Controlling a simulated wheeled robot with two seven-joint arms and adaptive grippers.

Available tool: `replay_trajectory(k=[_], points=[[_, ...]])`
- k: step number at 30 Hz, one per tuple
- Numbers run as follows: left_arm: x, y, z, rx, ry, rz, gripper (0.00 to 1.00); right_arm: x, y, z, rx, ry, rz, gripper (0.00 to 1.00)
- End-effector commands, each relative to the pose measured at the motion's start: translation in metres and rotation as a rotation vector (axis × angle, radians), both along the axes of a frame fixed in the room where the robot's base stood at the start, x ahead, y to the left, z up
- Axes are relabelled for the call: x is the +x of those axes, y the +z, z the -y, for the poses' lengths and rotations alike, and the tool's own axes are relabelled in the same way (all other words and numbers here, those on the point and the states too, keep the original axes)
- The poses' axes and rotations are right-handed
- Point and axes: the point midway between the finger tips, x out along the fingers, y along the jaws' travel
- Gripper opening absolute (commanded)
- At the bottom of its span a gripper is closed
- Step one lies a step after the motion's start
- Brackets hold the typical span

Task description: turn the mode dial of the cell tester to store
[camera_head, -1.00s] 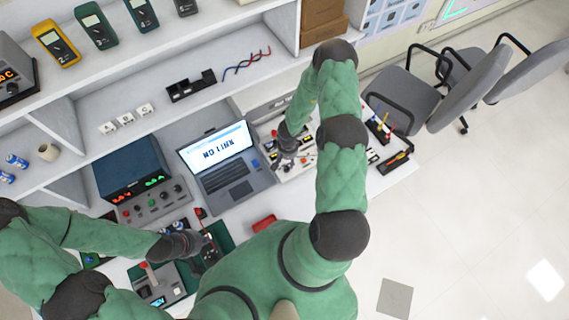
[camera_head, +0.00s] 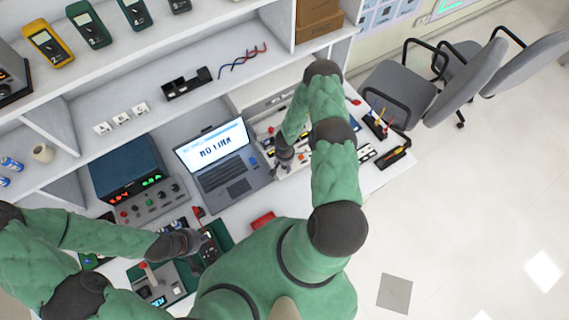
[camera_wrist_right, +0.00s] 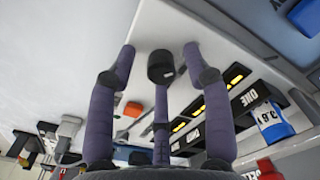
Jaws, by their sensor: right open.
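In the head view my right gripper (camera_head: 284,158) is over the white panel right of the laptop and hides the knob there. My left gripper (camera_head: 204,243) is low at the left, by a green board; its fingers are too unclear to judge.
A laptop (camera_head: 225,178) reading "NO LINK" stands left of my right gripper. A blue power supply (camera_head: 127,168) is further left. Labelled slots (camera_wrist_right: 243,98) and a blue-white cell (camera_wrist_right: 270,120) lie close to the right finger. A red object (camera_head: 262,221) lies in front of the laptop.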

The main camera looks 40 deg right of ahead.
Motion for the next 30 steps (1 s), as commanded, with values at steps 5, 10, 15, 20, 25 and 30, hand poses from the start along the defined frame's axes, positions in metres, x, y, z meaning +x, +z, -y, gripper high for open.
replay_trajectory(k=[5,10,15,20,25,30], points=[[0.0,0.0,0.0,0.0,0.0,0.0,0.0,0.0,0.0,0.0,0.0,0.0,0.0,0.14],[0.0,0.0,0.0,0.0,0.0,0.0,0.0,-0.001,0.0,-0.001,0.001,0.0,-0.001,0.0],[0.0,-0.001,0.0,0.0,0.0,0.0,0.0,-0.001,0.0,-0.001,0.002,-0.009,-0.002,0.0],[0.0,-0.004,0.0,0.0,0.0,0.0,0.0,-0.001,-0.001,-0.001,0.002,-0.054,-0.003,0.0],[0.0,-0.011,0.0,0.0,0.0,0.0,0.0,-0.001,-0.002,-0.002,0.002,-0.153,-0.003,0.0],[0.0,-0.019,0.0,0.0,0.0,0.0,0.0,-0.001,-0.002,-0.002,0.003,-0.297,-0.004,0.0]])
